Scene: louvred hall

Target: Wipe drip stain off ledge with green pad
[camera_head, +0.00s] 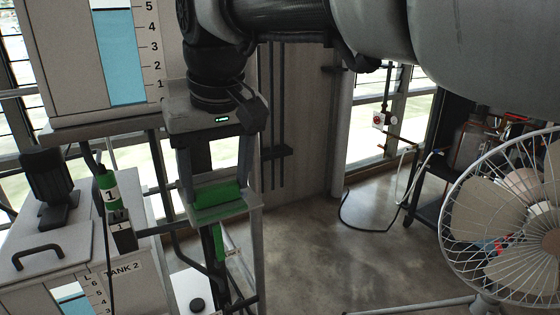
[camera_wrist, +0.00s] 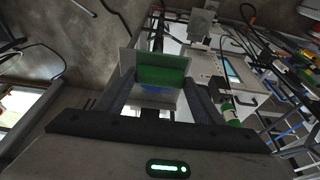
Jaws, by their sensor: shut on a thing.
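My gripper (camera_head: 215,190) hangs down at the left of centre in the head view and is shut on a green pad (camera_head: 200,194). The pad (camera_wrist: 160,76) also shows between my fingers (camera_wrist: 157,85) in the wrist view. A pale grey flat surface (camera_head: 226,213) shows right at the pad in the head view; I cannot tell whether it is the ledge, or whether the pad touches it. A small blue patch (camera_wrist: 156,90) lies just below the pad in the wrist view; I cannot tell whether it is the drip stain.
A tank with a blue level gauge (camera_head: 122,57) stands on a shelf at the upper left. A second tank (camera_head: 120,267), marked TANK 2, is below. Dark pipes run beside my gripper. A caged fan (camera_head: 515,215) stands at the right. The floor (camera_head: 330,255) between is mostly clear.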

